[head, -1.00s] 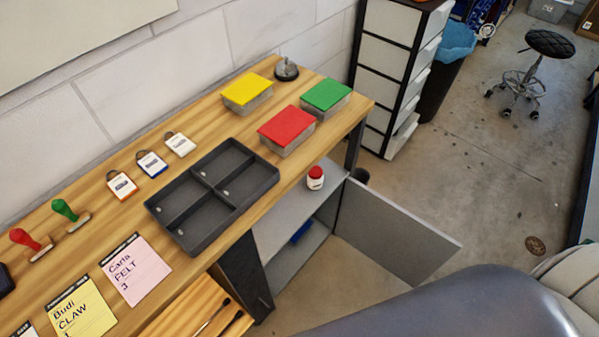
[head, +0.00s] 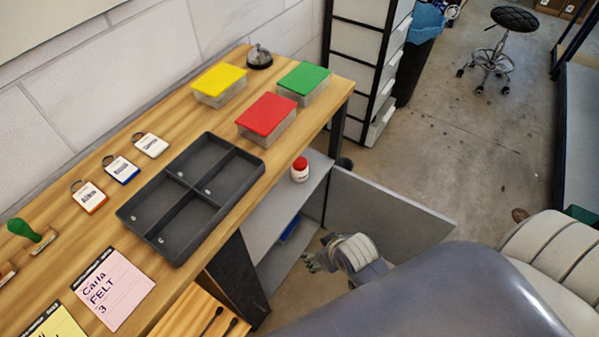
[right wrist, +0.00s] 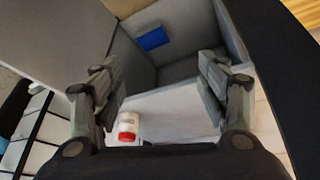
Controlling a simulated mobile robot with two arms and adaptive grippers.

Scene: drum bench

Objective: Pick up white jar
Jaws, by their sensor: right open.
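The white jar (head: 299,176) with a red lid stands upright on the upper grey shelf of the open cabinet, below the bench top. It also shows in the right wrist view as a white jar (right wrist: 129,120), at lower centre-left, its red lid toward me. My right gripper (head: 308,264) is in front of the cabinet opening, lower than the jar in the picture and apart from it. In the right wrist view its two fingers (right wrist: 158,80) are spread wide with nothing between them gripped. My left gripper is out of view.
The open cabinet door (head: 390,215) stands to the right of my gripper. A blue item (head: 289,230) lies on the lower shelf. The wooden bench top (head: 225,122) overhangs beside the jar, carrying a dark tray (head: 192,187) and a red-lidded box (head: 266,117).

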